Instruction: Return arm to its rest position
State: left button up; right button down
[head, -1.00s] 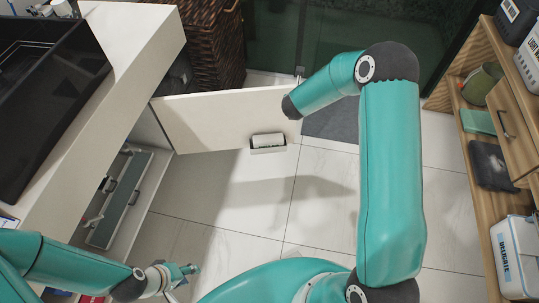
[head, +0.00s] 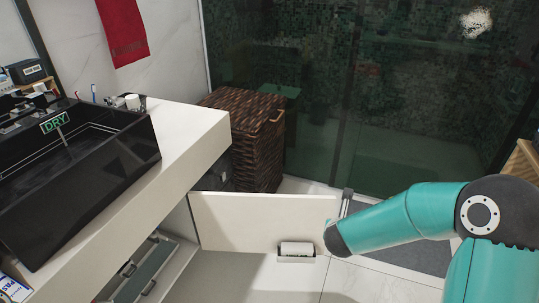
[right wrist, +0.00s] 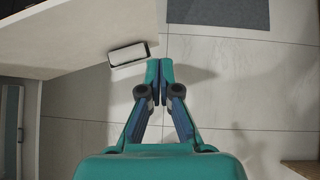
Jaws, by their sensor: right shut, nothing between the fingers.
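My right arm comes into the head view at the lower right, with a teal link and a dark joint, and reaches left in front of the open cabinet door. My right gripper (right wrist: 159,70) shows in the right wrist view, its two teal fingertips together and empty. It is above the tiled floor, just right of the door's handle in that picture; I cannot tell the gap between them. My left arm and left gripper are in neither current view.
The white cabinet door (head: 262,222) stands open, its handle (head: 296,248) low on its face. A black vessel sink (head: 85,165) sits on the white counter (head: 195,130). A wicker basket (head: 255,140) stands behind the door. A grey mat (head: 420,255) lies on the floor.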

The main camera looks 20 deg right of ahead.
jog(key=s+a+f+m+g+y, duration=0.2)
jog(key=s+a+f+g, duration=0.2)
jog(key=s+f, duration=0.35)
jog(key=s+a+f+m+g+y, duration=0.1)
jog(key=s+a+f+m+g, duration=0.2)
jog(key=s+f, duration=0.5)
jog(key=s+a+f+m+g+y, duration=0.1)
jog(key=s+a+f+m+y, duration=0.3)
jog(key=a+m, duration=0.45)
jog(key=s+a+f+m+g+y, duration=0.1)
jog(key=s+a+m+g+y, duration=0.15)
jog(key=s+a+m, duration=0.55)
jog(key=w+d+m+t, duration=0.2)
jog(key=w+m+t, duration=0.3)
jog(key=m, duration=0.5)
notch_tip(320, 180, up, 17)
jog(key=g+p, duration=0.1)
jog(key=p, duration=1.7)
jog(key=shift+w+a, duration=0.3)
jog(key=c, duration=1.1)
grip_release()
jog(key=shift+h, duration=0.25)
